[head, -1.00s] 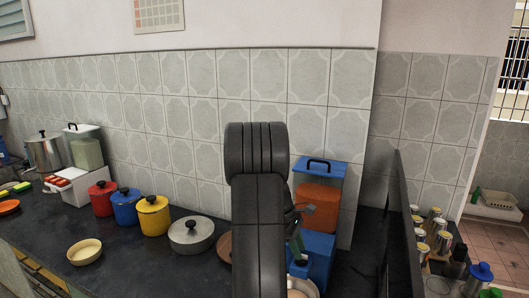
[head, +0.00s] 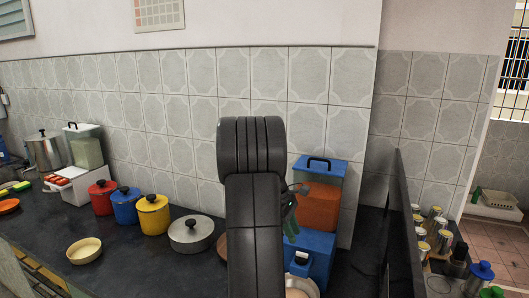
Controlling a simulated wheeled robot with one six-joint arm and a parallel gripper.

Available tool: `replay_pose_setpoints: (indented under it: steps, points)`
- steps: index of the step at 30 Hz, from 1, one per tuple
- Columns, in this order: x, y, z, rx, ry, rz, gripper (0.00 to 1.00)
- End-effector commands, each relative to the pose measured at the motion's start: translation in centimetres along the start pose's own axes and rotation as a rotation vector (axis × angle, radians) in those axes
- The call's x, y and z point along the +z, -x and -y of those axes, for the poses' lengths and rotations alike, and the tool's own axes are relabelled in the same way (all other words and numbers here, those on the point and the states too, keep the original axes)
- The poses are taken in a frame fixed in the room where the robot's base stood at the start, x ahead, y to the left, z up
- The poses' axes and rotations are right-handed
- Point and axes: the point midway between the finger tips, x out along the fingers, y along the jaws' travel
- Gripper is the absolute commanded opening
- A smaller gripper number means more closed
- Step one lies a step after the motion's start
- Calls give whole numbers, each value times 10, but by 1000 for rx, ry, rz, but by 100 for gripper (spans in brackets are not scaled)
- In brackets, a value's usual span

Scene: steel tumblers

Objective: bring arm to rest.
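My arm rises from the bottom centre of the head view, with its thick dark links in front of the counter and tiled wall. My gripper is mostly hidden behind the arm. Only a small dark part (head: 293,192) shows at the arm's right edge, in front of the orange container. I cannot see the fingertips or whether anything is between them. Several steel tumblers (head: 443,242) with yellowish tops stand at the right, beyond a dark panel and apart from the arm.
The dark counter (head: 130,258) holds a cream bowl (head: 84,251), a lidded pot (head: 191,234), and yellow (head: 153,217), blue (head: 126,207) and red (head: 103,198) canisters. A blue-lidded orange container (head: 318,208) stands close right of my arm. A dark upright panel (head: 401,225) stands farther right.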

Motion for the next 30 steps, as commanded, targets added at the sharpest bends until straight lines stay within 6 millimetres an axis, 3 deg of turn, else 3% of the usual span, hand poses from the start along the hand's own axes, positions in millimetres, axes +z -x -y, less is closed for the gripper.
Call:
replay_pose_setpoints:
  steps: [11, 30]
  points:
    - [-1, 77, 0, 4, 1, -3, 32]
    - [1, -56, 1, -5, 1, 3, 32]
